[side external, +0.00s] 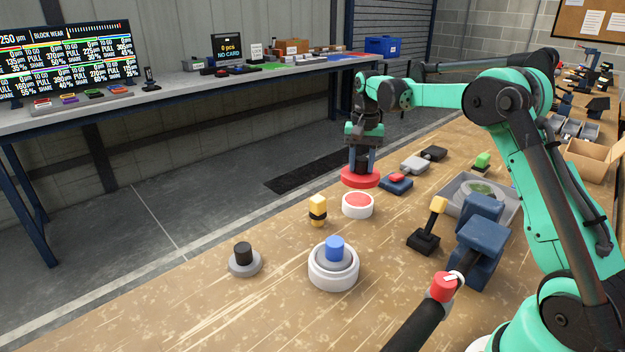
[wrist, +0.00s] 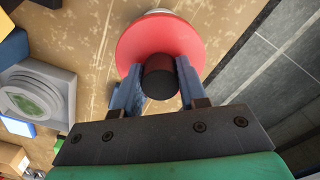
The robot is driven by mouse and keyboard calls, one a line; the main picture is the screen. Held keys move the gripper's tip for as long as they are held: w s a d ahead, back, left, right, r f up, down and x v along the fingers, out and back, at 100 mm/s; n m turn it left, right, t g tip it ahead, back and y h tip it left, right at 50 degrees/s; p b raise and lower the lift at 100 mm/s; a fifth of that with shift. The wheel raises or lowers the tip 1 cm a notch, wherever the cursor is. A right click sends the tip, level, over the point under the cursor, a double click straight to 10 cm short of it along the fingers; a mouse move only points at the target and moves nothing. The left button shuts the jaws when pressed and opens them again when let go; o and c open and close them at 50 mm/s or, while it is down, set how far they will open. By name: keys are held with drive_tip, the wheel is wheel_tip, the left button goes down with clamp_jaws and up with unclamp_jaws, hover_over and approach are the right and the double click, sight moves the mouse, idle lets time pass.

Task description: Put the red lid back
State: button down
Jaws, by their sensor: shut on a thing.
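The red lid (side external: 360,177) is a flat red disc with a dark knob on top. My gripper (side external: 362,160) points down with its blue fingers shut on that knob. In the wrist view the lid (wrist: 190,38) lies under my gripper (wrist: 157,84), with a finger on each side of the knob. A white round pot (side external: 357,209) with a red top face stands on the bench just in front of the lid in the side view. A sliver of white shows past the lid's edge in the wrist view. I cannot tell the lid's height above the bench.
A white pot (side external: 333,270) with a grey, blue-knobbed lid and a grey disc (side external: 244,264) with a black knob stand nearer. A yellow-black piece (side external: 318,210), a blue block (side external: 396,184) and a grey tray (side external: 451,203) are close by. The front-left bench is clear.

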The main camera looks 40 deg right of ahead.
sight(361, 175)
drive_tip(key=shift+f, duration=2.5)
drive_tip(key=shift+f, duration=0.35)
drive_tip(key=shift+f, duration=0.25)
drive_tip(key=shift+c, duration=2.4)
unclamp_jaws()
